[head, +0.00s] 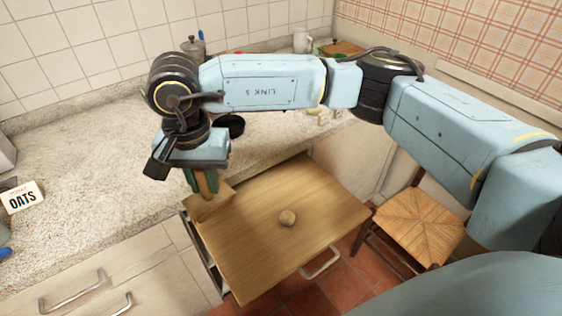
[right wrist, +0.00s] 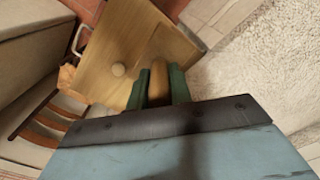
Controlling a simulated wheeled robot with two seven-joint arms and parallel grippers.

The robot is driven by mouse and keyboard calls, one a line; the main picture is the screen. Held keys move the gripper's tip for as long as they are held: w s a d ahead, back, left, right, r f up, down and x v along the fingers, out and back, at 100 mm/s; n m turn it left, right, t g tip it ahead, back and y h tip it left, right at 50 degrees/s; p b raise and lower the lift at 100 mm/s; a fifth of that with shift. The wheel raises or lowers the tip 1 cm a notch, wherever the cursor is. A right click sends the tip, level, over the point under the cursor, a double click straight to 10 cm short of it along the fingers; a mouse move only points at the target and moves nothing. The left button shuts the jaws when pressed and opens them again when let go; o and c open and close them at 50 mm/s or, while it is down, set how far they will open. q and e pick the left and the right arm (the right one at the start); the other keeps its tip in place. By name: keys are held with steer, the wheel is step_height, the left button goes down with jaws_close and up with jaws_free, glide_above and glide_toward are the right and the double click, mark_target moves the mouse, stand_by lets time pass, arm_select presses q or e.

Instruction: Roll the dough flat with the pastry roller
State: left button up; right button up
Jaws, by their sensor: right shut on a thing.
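My right gripper (head: 203,184) hangs over the board's left end, beside the counter edge. Its green fingers (right wrist: 160,85) are shut on the wooden pastry roller (right wrist: 158,75), apart from the dough. Much of the roller is hidden by the fingers, and I cannot tell whether it touches the board. My left gripper is not in view.
The board lies over an open drawer in front of the speckled counter (head: 110,185). An oats box (head: 22,197) and a black dish (head: 231,125) are on the counter. A chair with a woven seat (head: 418,228) stands right of the board.

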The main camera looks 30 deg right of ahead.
steer(key=s+d+f+m+p, duration=0.15)
steer(key=d+m+p, duration=0.25)
steer(key=d+m, duration=0.75)
steer(key=s+d+f+m+p, duration=0.1)
steer(key=d+f+m+p, duration=0.4)
steer(key=m, duration=1.2)
steer(key=shift+w+d+f+b, duration=0.1)
steer(key=shift+w+f+b, duration=0.05)
steer(key=shift+f+b, duration=1.05)
steer(key=shift+w+d+f+b, duration=0.1)
steer(key=shift+f+b, duration=0.8)
steer(key=shift+b, duration=0.5)
steer(key=shift+f+b, duration=0.35)
steer(key=shift+f, duration=0.05)
steer(key=shift+w+a, duration=0.1)
